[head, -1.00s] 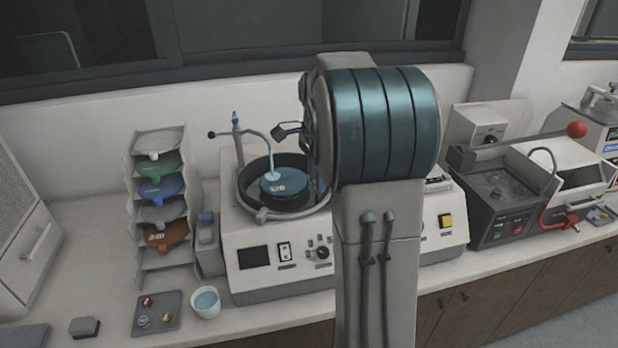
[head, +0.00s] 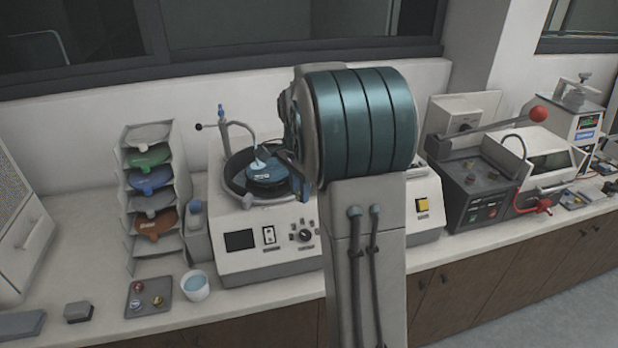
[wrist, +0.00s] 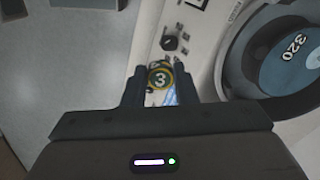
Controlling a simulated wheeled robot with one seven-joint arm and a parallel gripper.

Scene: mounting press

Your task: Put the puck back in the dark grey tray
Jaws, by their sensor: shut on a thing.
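My gripper (wrist: 160,88) is shut on a round puck (wrist: 159,77) in the wrist view. The puck has a yellow ring and a number 3 on its face, and sits between the two dark fingers above the pale polisher panel. In the head view my arm hides the puck. The dark grey tray (head: 163,283) lies on the bench at the lower left in the head view, with a few small round pucks on it and bare room at its upper right. My gripper is apart from it.
The polisher (head: 262,262) with a blue 320 disc (head: 268,172) stands behind my arm. A white cup (head: 195,286) is right beside the tray, and a disc rack (head: 128,255) stands behind it. A dark machine with a red-balled lever (head: 538,114) is at the right.

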